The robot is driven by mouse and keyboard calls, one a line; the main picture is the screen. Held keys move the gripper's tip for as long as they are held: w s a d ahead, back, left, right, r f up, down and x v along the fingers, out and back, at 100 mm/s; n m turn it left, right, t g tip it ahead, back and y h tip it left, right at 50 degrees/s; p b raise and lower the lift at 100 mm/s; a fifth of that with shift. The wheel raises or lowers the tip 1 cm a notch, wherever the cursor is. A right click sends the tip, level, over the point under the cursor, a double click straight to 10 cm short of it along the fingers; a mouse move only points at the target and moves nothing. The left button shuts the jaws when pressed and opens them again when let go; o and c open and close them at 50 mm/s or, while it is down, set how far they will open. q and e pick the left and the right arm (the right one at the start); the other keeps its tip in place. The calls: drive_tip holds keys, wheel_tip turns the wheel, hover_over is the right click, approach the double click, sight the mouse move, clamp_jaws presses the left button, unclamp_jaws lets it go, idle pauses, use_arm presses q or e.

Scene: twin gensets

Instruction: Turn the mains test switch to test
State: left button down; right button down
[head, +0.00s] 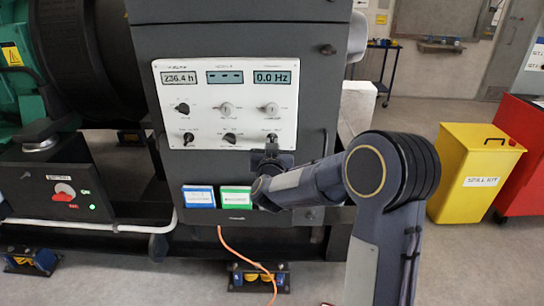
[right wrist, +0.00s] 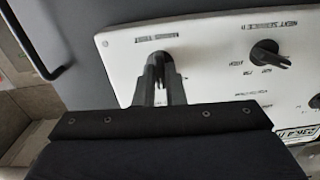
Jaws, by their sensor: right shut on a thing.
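The white control panel (head: 205,135) is on the front of the dark genset cabinet. The mains test switch (right wrist: 158,58) is a small dark knob at one end of the panel's lower row, under a printed label. My right gripper (head: 271,144) reaches up to it from below in the head view and covers most of it. In the right wrist view the two fingers of my right gripper (right wrist: 160,80) are closed on the knob from both sides. The fingers hide much of the knob, so I cannot tell which position it points to. My left gripper is not in view.
Other knobs sit close by, such as the lower middle knob (head: 230,138) and the upper right knob (head: 269,108). Green and blue cards (head: 236,197) are below the panel. An orange cable (head: 245,257) hangs lower down. A yellow bin (head: 470,170) stands at right.

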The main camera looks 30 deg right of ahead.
drive_tip(key=shift+m+b, duration=2.3)
drive_tip(key=shift+m, duration=0.4)
drive_tip(key=c, duration=1.5)
unclamp_jaws()
drive_tip(key=v, duration=0.8)
